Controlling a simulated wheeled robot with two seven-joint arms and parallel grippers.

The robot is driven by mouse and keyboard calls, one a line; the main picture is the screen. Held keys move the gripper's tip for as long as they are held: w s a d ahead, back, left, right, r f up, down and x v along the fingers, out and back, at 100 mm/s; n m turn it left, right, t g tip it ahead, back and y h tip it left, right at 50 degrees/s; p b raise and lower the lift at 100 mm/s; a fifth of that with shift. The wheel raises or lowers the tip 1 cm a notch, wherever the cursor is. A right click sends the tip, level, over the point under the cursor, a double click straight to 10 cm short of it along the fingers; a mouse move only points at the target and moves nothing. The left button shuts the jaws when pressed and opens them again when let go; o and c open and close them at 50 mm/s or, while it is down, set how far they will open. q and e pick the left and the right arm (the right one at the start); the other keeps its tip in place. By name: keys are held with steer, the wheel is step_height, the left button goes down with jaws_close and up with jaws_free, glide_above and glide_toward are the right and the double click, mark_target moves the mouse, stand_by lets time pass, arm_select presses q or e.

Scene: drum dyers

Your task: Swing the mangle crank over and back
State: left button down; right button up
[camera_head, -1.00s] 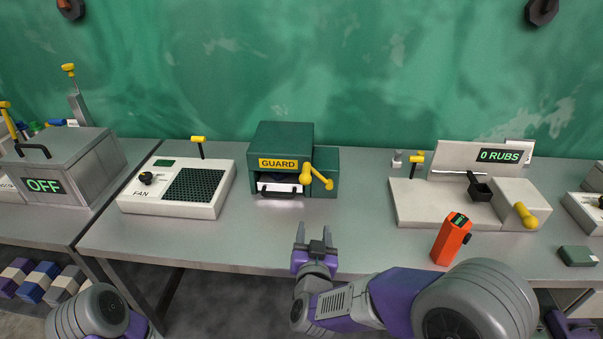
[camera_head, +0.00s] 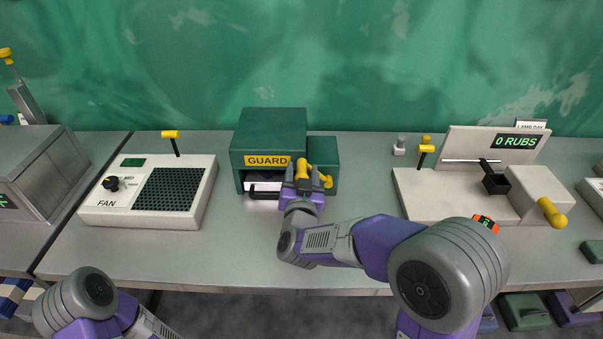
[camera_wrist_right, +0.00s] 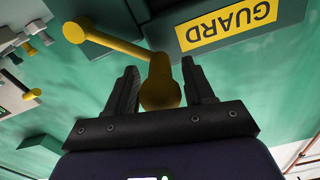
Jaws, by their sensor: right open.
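The mangle is a dark green box (camera_head: 270,130) with a yellow GUARD label (camera_head: 268,160) and a dark slot beneath. Its yellow crank (camera_head: 318,172) is on the front right, and its knob end is partly hidden by my gripper in the head view. My right gripper (camera_head: 302,178) is open at the mangle's front. In the right wrist view the yellow crank knob (camera_wrist_right: 161,88) stands between the two open fingers (camera_wrist_right: 160,85), and the yellow arm (camera_wrist_right: 105,42) runs off to the upper left. I cannot tell if a finger touches it. My left gripper is out of view.
A white FAN box (camera_head: 150,190) stands left of the mangle. A white rubbing machine (camera_head: 440,190) reading 0 RUBS is at right, with an orange device (camera_head: 486,223) mostly hidden behind my right arm. Bare grey table (camera_head: 215,250) lies in front.

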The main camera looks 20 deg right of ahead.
steer(key=shift+w+d, duration=0.1)
steer(key=shift+w, duration=0.25)
jaws_close()
steer(key=shift+r, duration=0.1)
